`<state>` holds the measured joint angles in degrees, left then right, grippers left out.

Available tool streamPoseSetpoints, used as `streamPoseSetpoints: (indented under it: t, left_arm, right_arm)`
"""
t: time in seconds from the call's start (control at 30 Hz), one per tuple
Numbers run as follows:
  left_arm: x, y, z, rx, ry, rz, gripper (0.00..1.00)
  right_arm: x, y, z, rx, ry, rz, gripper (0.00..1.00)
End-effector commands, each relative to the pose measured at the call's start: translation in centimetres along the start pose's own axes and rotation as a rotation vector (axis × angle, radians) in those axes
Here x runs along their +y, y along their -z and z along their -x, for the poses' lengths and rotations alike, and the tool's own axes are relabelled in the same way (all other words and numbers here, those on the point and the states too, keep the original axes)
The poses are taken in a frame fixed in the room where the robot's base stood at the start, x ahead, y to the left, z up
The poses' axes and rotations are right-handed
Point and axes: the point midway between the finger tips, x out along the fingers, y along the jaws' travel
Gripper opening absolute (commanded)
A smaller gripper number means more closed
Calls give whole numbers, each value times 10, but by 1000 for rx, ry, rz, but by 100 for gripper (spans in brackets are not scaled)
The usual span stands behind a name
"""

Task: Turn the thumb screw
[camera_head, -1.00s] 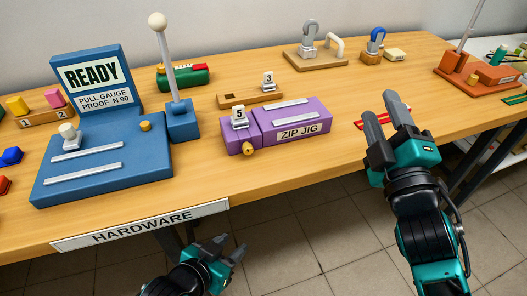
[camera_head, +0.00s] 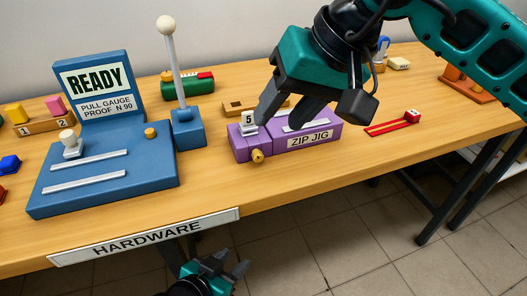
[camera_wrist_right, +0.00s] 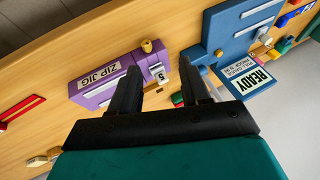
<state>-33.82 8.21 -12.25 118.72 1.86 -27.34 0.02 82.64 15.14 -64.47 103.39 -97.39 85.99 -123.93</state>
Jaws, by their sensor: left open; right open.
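The purple zip jig (camera_head: 325,130) stands near the table's front edge. A brass thumb screw (camera_head: 257,155) sticks out of its front, below a white tab marked 5 (camera_head: 248,122). In the right wrist view the thumb screw (camera_wrist_right: 147,46) and the tab (camera_wrist_right: 158,74) appear between and beyond the fingers. My right gripper (camera_head: 281,117) is open and empty, pointing down over the jig and hiding part of its top. It also shows in the right wrist view (camera_wrist_right: 160,75). My left gripper (camera_head: 228,269) is open and empty, below the table's front edge.
A blue pull gauge (camera_head: 100,170) with a READY sign (camera_head: 97,80) and an upright lever (camera_head: 173,65) stands left of the jig. A green block (camera_head: 188,88) is behind. A red piece (camera_head: 395,122) lies right, with bare table around it.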

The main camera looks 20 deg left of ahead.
Motion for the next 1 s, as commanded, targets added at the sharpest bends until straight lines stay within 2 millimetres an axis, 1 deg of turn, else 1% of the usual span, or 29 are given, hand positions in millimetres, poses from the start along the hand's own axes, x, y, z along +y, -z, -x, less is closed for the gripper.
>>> streamPoseSetpoints:
  t: [0.03, 0.1, 0.17, 0.23, 0.37, 0.6, 0.7, 0.83, 1.0]
  left_arm:
    - [0, 0, -1, 2, 0, 0, 43]
    - [0, 1, -2, 4, -1, -1, 43]
    - [0, 0, -2, 4, -1, -1, 43]
    - [0, 0, -2, 3, -1, -1, 43]
    - [-1, -3, -3, 2, -1, -4, 43]
    - [-2, -10, -5, -5, -2, -11, 43]
    - [-2, -13, -5, -8, -2, -11, 43]
    - [-2, -15, -6, -11, -3, -11, 43]
    - [-2, -16, -6, -11, -3, -10, 43]
  right_arm:
    - [7, 3, 3, 10, -49, 28, 46]
    - [14, 6, 4, 16, -89, 51, 46]
    - [16, 6, 1, 15, -103, 60, 46]
    - [17, 6, -7, 15, -105, 61, 46]
    - [19, 6, -31, 12, -100, 58, 46]
    - [23, 6, -81, 14, -97, 56, 46]
    - [24, 7, -97, 15, -96, 57, 46]
    - [26, 8, -113, 16, -96, 57, 46]
    - [27, 8, -121, 18, -97, 57, 46]
